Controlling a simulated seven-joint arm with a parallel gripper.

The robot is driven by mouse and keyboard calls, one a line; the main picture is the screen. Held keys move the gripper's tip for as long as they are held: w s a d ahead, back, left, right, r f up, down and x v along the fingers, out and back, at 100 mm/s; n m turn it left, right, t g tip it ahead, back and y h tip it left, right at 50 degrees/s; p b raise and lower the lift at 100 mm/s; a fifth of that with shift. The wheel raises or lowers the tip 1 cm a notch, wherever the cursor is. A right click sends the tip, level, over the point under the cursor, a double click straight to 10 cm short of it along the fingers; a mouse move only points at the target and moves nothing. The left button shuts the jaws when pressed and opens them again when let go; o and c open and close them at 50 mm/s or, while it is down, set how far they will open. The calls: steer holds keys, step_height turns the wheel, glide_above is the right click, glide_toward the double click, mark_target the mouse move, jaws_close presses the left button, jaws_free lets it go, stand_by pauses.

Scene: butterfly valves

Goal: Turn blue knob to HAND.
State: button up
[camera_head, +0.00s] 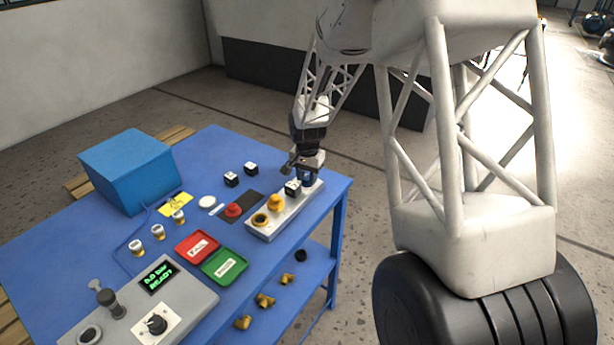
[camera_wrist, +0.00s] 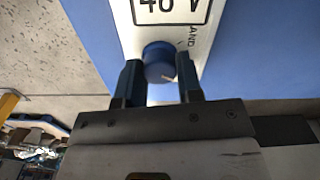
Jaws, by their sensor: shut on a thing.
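The blue knob (camera_wrist: 157,55) sits on a pale panel (camera_wrist: 125,28), between the two fingers of my gripper (camera_wrist: 160,72) in the wrist view. My gripper is shut on it. A white pointer mark on the knob points toward the lower right of that view. Lettering reading "AND" is visible to the right of the knob, its first letter not clear. In the head view my gripper (camera_head: 306,168) is at the far end of the panel (camera_head: 285,216), and the knob (camera_head: 308,180) is partly hidden below it.
The panel also carries a white-topped block (camera_head: 293,187), a yellow knob (camera_head: 275,202) and a yellow ring (camera_head: 261,219). A red button (camera_head: 233,210), red tray (camera_head: 197,248) and green tray (camera_head: 225,267) are nearby. The blue table's (camera_head: 338,184) right edge is close.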

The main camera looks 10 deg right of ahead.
mark_target(307, 177)
steer(key=n, duration=1.4)
steer(key=shift+r, duration=0.1)
steer(key=shift+w, duration=0.1)
stand_by(0.3)
steer(key=o, duration=0.9)
steer(key=shift+r, duration=3.85)
